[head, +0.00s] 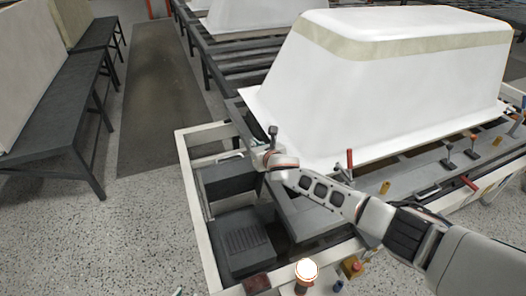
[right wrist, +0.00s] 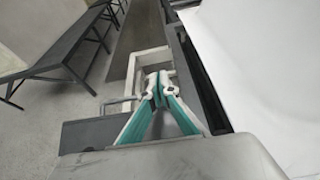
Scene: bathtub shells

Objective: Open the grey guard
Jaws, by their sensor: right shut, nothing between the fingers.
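The grey guard (head: 222,180) is a dark grey box-like cover at the left end of the machine frame, below and left of my right gripper. A thin pale bar handle (head: 229,157) shows along its top edge. In the right wrist view the guard (right wrist: 88,134) lies left of the fingers, and its bar handle (right wrist: 117,102) ends close beside them. I cannot tell whether they touch. My right gripper (right wrist: 154,82) is shut and empty, with its teal-lined fingers meeting at the tips. In the head view it shows small at the arm's end (head: 262,158). My left gripper is not in view.
A large white tub shell (head: 390,90) stands on the frame to the right, close to my right arm. A white frame rail (head: 200,225) edges the left side. Levers, a lit lamp (head: 306,270) and a red button (head: 355,267) sit in front. Open floor lies left.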

